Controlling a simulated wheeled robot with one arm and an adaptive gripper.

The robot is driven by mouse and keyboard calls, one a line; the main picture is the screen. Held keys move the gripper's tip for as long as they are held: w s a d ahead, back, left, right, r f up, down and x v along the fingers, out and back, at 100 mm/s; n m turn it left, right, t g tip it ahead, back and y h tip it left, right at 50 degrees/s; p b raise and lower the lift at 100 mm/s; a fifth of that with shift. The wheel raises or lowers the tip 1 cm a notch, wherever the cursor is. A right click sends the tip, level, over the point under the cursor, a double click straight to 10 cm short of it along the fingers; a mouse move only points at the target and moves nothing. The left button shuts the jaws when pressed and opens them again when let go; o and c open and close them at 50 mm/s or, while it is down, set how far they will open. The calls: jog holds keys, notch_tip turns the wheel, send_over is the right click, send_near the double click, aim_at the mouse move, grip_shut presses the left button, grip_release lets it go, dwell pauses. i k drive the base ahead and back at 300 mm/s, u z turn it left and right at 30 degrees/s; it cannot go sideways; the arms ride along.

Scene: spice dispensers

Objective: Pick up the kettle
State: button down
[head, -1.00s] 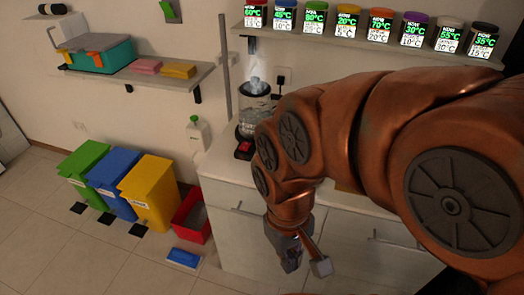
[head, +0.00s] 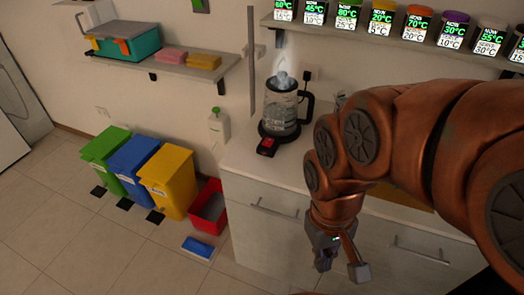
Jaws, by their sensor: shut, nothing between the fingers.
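The kettle (head: 281,108) is a clear glass kettle with a black handle on its right side. It stands upright on a dark base with a red-lit part, on the counter (head: 240,160) near the wall. Pale vapour rises above its bluish lid. My gripper (head: 341,268) hangs in front of the counter's cabinet doors, lower than the kettle and to its right in the view. It is shut and empty, apart from the kettle. My arm covers much of the counter to the right of the kettle.
A shelf (head: 390,42) with several labelled jars runs above the counter. A white bottle (head: 219,127) stands left of the kettle. Green, blue and yellow bins (head: 167,182) and a red box (head: 208,208) stand on the floor at left.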

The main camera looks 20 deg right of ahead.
aim_at(280, 110)
jog(key=z, duration=1.4)
jog(key=k, duration=0.5)
jog(key=u, duration=0.8)
jog(key=i, duration=0.75)
jog(key=z, duration=1.15)
